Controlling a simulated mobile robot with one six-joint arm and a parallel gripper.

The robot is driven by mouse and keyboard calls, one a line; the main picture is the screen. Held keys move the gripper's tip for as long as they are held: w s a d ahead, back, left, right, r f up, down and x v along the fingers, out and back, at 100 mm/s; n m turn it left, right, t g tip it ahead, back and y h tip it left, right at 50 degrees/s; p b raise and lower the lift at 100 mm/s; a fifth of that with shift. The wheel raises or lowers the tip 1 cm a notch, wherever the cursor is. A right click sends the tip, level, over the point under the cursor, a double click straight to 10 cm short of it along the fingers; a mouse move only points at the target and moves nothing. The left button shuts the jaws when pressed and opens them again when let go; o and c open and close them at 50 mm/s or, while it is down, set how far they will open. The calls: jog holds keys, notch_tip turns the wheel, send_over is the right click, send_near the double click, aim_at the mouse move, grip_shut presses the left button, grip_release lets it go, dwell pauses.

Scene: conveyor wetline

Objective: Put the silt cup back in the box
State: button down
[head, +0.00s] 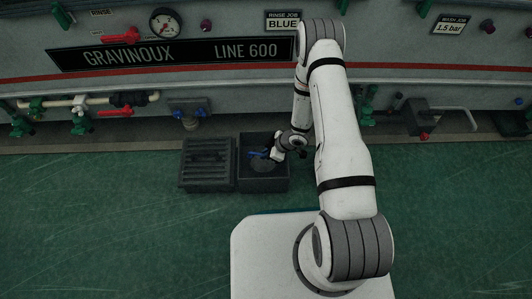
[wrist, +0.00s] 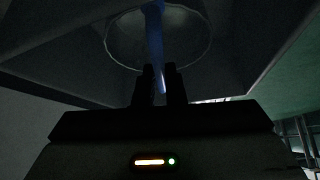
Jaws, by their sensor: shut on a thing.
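The box (head: 265,185) is a dark open-topped box on the green floor by the machine. The silt cup (head: 262,165) shows as a grey round shape within the box's outline, with a blue handle (head: 257,154) above it. In the wrist view the round rim of the cup (wrist: 112,42) shows, with the blue handle (wrist: 155,35) running down between my fingers. My gripper (wrist: 160,82) is shut on the blue handle; it also shows over the box in the head view (head: 275,155). I cannot tell whether the cup touches the box floor.
A dark ribbed lid or grate (head: 207,165) lies directly left of the box. Behind are pipes with green valves (head: 80,125) and a blue-handled fitting (head: 190,118) along the machine's base. Open green floor lies to the left and in front.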

jog(key=shift+f+b, duration=0.35)
jog(key=shift+f, duration=0.2)
jog(key=c, duration=1.4)
grip_release()
jog(key=shift+c, duration=0.2)
jog(key=p+v, duration=0.3)
jog(key=v, duration=0.4)
jog(key=shift+w+a, duration=0.1)
jog(key=shift+d+r+p, duration=0.35)
jog(key=shift+r, duration=0.05)
